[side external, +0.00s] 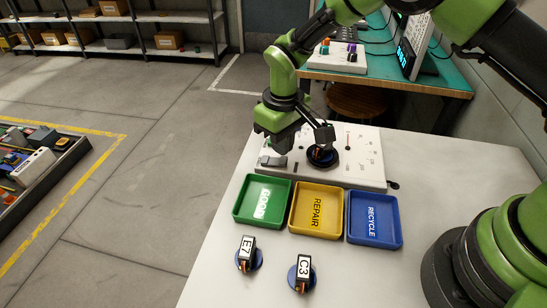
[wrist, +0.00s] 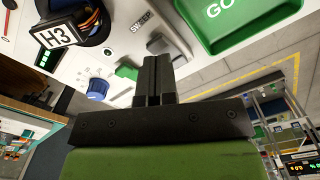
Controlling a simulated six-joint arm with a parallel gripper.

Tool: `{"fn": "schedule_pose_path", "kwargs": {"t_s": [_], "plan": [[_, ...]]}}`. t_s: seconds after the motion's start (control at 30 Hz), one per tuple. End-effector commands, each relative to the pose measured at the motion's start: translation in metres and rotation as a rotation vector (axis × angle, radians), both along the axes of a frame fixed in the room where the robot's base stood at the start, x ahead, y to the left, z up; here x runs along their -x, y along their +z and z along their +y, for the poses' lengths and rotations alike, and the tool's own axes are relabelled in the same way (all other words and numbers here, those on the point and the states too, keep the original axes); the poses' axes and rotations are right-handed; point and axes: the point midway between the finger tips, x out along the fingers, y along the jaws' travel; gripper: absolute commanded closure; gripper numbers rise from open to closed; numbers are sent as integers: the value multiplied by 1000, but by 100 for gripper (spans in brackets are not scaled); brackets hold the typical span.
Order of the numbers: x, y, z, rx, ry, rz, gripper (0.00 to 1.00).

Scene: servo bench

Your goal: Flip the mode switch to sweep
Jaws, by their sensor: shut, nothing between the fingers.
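The white tester panel (side external: 365,150) lies on the bench behind the trays. My gripper (wrist: 152,58) is shut and empty, pointing down at the panel in the wrist view. Its fingertips are beside a grey raised part (wrist: 166,44), probably the mode switch, near the SWEEP label (wrist: 141,24). The fingers partly cover this part, so I cannot tell its position or whether they touch it. In the side view my gripper (side external: 272,150) is over the panel's left end, by a small grey part (side external: 273,161); its fingertips are hard to make out there.
Servo H3 (wrist: 62,32) sits in the panel's round dark fixture. A green button (wrist: 126,72) and blue knob (wrist: 97,90) are near my fingers. Green (side external: 245,217), yellow (side external: 300,228) and blue (side external: 392,238) trays stand in front. Servos E7 (side external: 247,250) and C3 (side external: 303,270) stand nearer.

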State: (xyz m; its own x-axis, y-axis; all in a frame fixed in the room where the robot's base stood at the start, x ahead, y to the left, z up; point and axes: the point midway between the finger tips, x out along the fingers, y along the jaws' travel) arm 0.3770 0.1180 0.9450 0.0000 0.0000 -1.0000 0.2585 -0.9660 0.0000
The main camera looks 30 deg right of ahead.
Motion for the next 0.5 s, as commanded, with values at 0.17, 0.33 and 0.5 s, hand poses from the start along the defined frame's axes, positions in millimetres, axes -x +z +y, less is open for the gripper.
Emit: {"fn": "schedule_pose_path", "kwargs": {"t_s": [0.17,0.33,0.5], "plan": [[0,0,0,0,0,0,100],[0,-2,0,0,0,1,100],[0,-5,0,0,0,0,100]]}}
